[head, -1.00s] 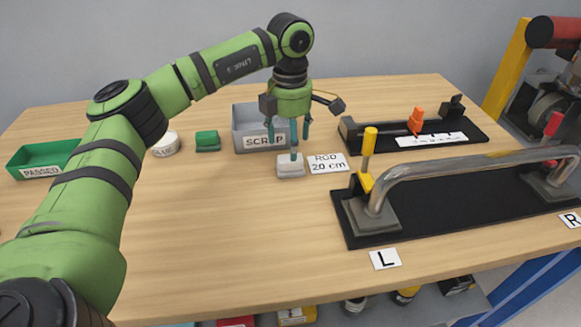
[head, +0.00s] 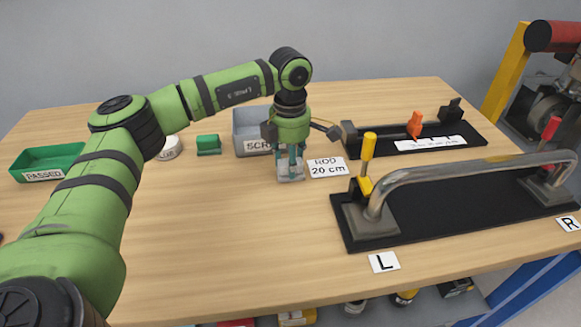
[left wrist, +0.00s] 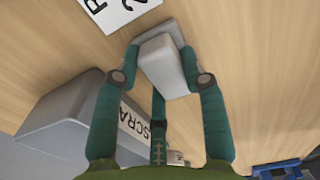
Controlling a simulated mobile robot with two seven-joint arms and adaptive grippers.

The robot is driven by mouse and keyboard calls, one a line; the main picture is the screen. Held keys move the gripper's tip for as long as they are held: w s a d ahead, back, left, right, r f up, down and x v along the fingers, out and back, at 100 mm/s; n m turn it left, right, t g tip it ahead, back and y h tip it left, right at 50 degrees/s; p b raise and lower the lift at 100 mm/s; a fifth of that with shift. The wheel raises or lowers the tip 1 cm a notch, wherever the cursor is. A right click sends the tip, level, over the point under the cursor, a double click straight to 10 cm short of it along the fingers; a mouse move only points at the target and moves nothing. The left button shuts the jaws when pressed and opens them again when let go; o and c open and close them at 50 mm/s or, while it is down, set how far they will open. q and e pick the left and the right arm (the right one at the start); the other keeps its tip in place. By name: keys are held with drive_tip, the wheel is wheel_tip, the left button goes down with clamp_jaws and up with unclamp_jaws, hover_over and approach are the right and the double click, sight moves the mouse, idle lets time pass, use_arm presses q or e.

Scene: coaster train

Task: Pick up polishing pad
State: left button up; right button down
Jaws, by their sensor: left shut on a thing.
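The polishing pad (head: 290,178) is a small pale block with a white top and a grey lower part, left of the ROD 20 cm card. My left gripper (head: 291,168) points straight down over it, with its teal fingers shut on the pad's sides. In the left wrist view the pad (left wrist: 164,66) sits between the fingertips (left wrist: 161,78). The pad appears to be at the table top; I cannot tell whether it touches. My right gripper is not in view.
The grey SCRAP bin (head: 247,128) stands just behind my left gripper. A green block (head: 208,144), a white GLUE tub (head: 169,148) and the green PASSED tray (head: 45,159) are to the left. A black fixture with a bent metal tube (head: 460,168) is to the right.

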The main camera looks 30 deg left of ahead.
use_arm(q)
drive_tip(key=shift+w+r, duration=0.1)
drive_tip(key=shift+r, duration=0.4)
drive_tip(key=r, duration=0.2)
drive_tip(key=d+r+b, duration=0.1)
drive_tip(key=shift+w+r, duration=0.3)
drive_tip(key=w+d+r, duration=0.6)
drive_tip(key=d, duration=0.2)
drive_tip(key=shift+w+r, duration=0.2)
drive_tip(key=shift+w, duration=0.2)
